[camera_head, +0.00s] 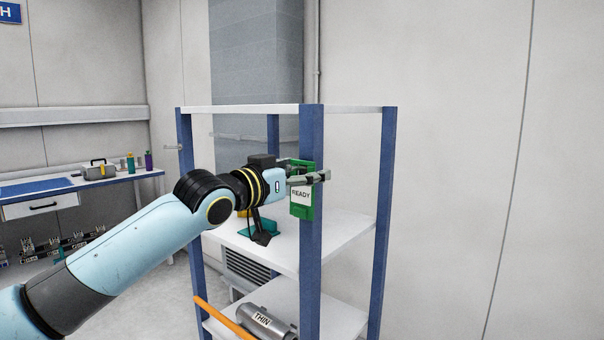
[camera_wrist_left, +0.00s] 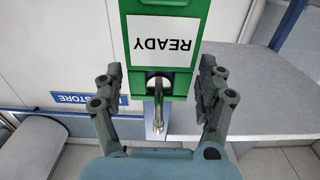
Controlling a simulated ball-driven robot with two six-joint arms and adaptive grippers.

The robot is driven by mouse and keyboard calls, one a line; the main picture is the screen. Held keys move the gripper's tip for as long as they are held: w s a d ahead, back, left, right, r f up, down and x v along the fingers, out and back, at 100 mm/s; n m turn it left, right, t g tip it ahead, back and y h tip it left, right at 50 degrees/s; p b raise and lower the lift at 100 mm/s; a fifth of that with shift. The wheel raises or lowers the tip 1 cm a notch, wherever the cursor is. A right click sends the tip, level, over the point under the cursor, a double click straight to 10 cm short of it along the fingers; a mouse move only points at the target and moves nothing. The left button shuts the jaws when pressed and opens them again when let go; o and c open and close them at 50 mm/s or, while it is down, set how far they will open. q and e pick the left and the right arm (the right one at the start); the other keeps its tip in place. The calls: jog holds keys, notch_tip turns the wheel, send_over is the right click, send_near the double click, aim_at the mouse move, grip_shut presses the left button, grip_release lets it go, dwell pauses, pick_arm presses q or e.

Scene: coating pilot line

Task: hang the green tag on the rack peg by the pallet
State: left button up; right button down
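The green tag (camera_head: 302,205) with a white READY label is at the rack's near blue post (camera_head: 311,130). In the left wrist view the tag (camera_wrist_left: 160,52) appears upside down, and a metal peg (camera_wrist_left: 157,92) shows in its slot, in front of the blue post (camera_wrist_left: 156,122). The tag seems to hang on this peg. My left gripper (camera_head: 310,178) is at the tag's upper end. In the left wrist view its fingers (camera_wrist_left: 160,88) stand apart on both sides of the tag, with a small gap on each side. My right gripper is not in view.
The rack's white shelf (camera_head: 345,232) holds a teal item (camera_head: 262,228), partly hidden by my arm. Below lie a grey cylinder marked THIN (camera_head: 262,320) and an orange bar (camera_head: 222,318). A workbench (camera_head: 110,181) stands at the left. The right side by the wall is clear.

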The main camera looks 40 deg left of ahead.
pick_arm(q)
jog(key=shift+o, duration=0.5)
jog(key=shift+s, duration=0.2)
jog(key=s, duration=1.1)
jog(key=shift+s+a, duration=0.25)
jog(key=shift+a, duration=0.2)
